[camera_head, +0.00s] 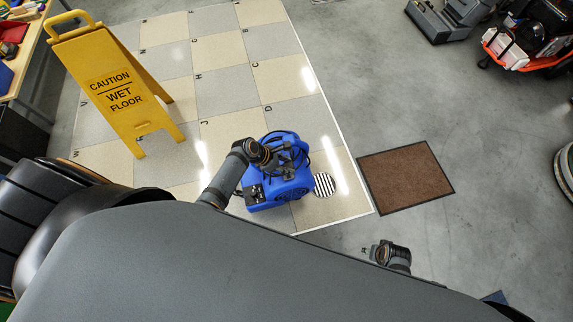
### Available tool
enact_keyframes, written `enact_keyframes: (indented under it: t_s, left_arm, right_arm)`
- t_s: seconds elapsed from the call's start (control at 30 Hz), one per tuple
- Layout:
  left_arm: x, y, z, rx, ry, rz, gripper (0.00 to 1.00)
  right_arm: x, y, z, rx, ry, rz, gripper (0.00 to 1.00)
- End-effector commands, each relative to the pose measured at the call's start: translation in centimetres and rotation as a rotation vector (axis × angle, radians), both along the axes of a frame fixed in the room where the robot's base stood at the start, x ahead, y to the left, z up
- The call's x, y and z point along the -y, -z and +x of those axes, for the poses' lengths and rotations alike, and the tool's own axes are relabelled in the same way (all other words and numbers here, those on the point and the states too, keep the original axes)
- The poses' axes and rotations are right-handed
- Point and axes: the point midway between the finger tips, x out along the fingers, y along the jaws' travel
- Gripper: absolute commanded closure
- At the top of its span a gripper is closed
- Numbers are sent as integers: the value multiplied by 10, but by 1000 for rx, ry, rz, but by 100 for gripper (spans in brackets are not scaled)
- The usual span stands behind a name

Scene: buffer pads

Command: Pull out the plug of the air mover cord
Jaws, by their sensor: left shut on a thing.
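The blue air mover (278,190) stands on the tiled floor section in the middle of the camera_head view. A dark cord loops over its top. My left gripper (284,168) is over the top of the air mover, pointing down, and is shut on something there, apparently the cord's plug. The plug itself is too small and too covered by the gripper to make out clearly. My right gripper (369,250) is apart from the air mover, low and to its right, over bare floor. Its fingers are too small to tell open from shut.
A yellow wet floor sign (112,85) stands upright left of the air mover. A round striped floor piece (324,185) lies beside the air mover. A brown mat (405,177) lies to the right. The grey floor around the mat is clear.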

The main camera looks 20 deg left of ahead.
Motion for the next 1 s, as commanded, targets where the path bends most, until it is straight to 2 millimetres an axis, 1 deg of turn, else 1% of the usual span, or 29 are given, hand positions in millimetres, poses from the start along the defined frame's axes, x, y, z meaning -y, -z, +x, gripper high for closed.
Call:
enact_keyframes:
  t_s: [0.03,0.43,0.73,1.0]
  left_arm:
    - [0,5,0,0,0,0,100]
    - [0,20,0,-1,1,1,100]
    - [0,29,-1,-1,1,2,100]
    - [0,38,0,-1,1,2,100]
  right_arm:
    - [-2,-3,4,2,-1,3,47]
    - [-17,-55,22,-7,-6,28,47]
    - [-26,-96,25,-15,-14,44,47]
    - [-34,-133,21,-22,-24,58,47]
